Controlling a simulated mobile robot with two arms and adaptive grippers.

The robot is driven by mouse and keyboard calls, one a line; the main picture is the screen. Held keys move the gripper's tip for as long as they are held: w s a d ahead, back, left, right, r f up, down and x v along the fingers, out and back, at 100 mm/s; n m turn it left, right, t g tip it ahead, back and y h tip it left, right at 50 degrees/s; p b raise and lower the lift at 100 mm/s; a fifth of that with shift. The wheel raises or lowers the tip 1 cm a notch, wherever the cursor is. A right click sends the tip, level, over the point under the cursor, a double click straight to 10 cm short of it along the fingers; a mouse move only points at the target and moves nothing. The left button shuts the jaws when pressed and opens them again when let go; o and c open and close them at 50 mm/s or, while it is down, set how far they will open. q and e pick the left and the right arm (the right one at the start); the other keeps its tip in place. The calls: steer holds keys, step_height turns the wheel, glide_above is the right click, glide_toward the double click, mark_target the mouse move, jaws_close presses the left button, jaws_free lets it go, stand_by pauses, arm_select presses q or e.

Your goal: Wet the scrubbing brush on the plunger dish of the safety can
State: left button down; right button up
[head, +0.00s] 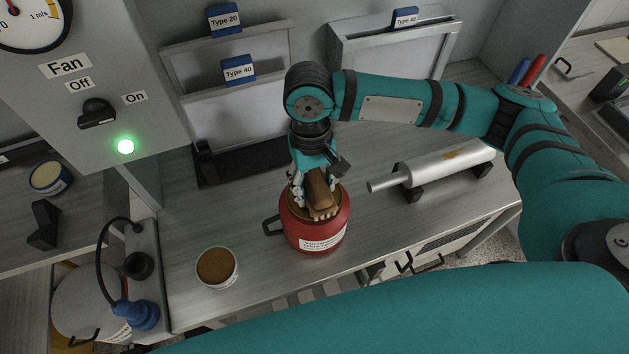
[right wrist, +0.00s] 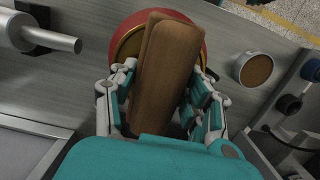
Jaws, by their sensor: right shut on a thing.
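My right gripper (head: 311,190) is shut on the scrubbing brush (head: 320,188), which has a brown wooden back and pale bristles. The brush also shows between the fingers in the right wrist view (right wrist: 165,68). It is over the top of the red safety can (head: 316,236), with its bristle end low at the can's top. The can stands on the bench, with a dark handle on its left and a white label. The plunger dish is mostly hidden by brush and gripper; I cannot tell whether the bristles touch it. My left gripper is not in view.
A round tub with brown content (head: 217,267) stands left of the can. A silver cylinder (head: 437,167) lies on black supports to the right. A fan panel with a green light (head: 125,146) is at the left. The bench (head: 370,225) is clear right of the can.

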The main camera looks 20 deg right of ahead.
mark_target(315, 181)
steer(key=shift+f, duration=0.5)
stand_by(0.7)
step_height(315, 181, up, 7)
steer(key=p, duration=0.9)
steer(key=shift+r+p, duration=0.1)
steer(key=shift+p, duration=0.25)
stand_by(0.4)
